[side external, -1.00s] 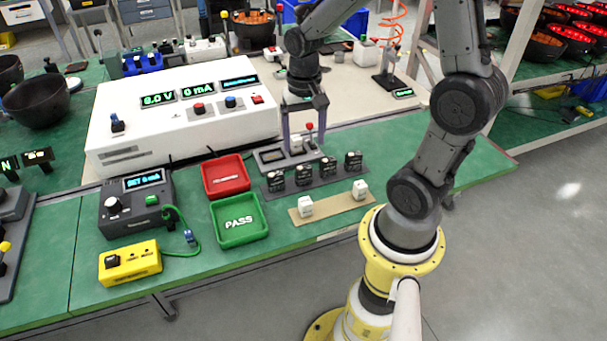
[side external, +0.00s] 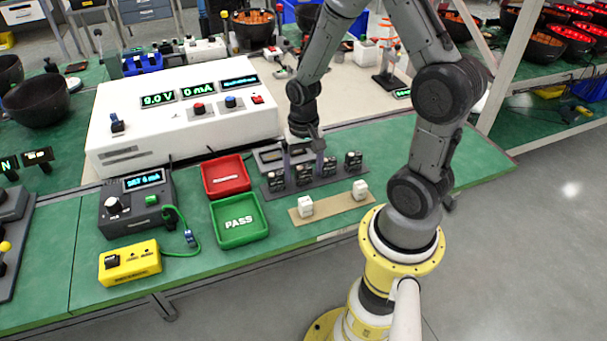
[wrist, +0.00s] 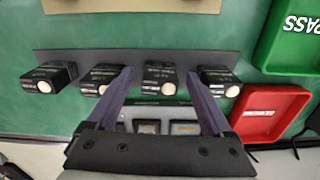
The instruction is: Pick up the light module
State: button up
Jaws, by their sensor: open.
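Several black modules with pale round discs stand in a row on a dark strip; one (side external: 303,177) is between my finger tips, and it shows in the wrist view (wrist: 159,76). Two white modules, one left (side external: 306,206) and one right (side external: 360,189), sit on a tan strip. The pictures do not settle which kind is the light module. My gripper (side external: 303,170) is open, pointing down, with its fingers on either side of the black module. In the wrist view my gripper (wrist: 158,78) spans that block; contact cannot be told.
A red tray (side external: 226,192) and a green PASS tray (side external: 262,226) lie left of the strip. A grey fixture with two windows (side external: 270,158) stands behind the row. A large white power supply (side external: 140,140) is at the back left. Neighbouring black modules stand close on both sides.

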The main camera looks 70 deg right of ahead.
grip_shut()
dwell(0.3)
jog(key=shift+r, duration=0.15)
